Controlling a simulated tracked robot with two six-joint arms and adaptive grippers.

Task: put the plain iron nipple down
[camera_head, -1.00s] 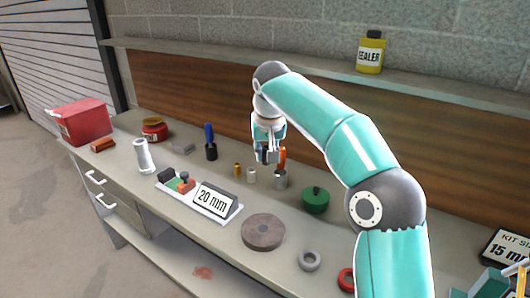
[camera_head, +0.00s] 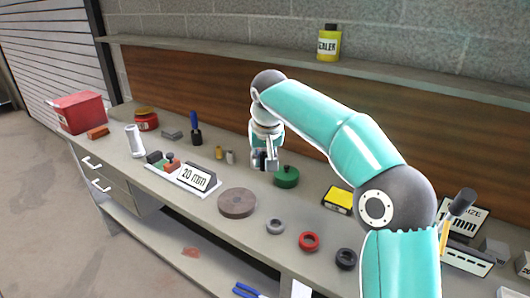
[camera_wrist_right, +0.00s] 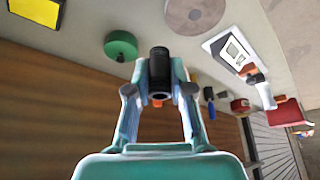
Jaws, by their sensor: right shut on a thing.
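My right gripper (camera_head: 264,162) is shut on the plain iron nipple, a short dark hollow cylinder (camera_wrist_right: 159,68). In the right wrist view the nipple sits between the two fingertips with its round open end facing the camera. In the head view the gripper points down over the back half of the workbench, just left of a green round lidded thing (camera_head: 286,178), and its fingers mostly hide the nipple. I cannot tell how far the nipple is above the bench. My left gripper is not in view.
A brass fitting (camera_head: 218,153) and a grey one (camera_head: 230,157) stand left of the gripper. A white tray with a "20 mm" sign (camera_head: 197,177) lies farther left. A brown disc (camera_head: 237,203), grey ring (camera_head: 275,227) and red ring (camera_head: 309,241) lie in front. Bare bench lies between them.

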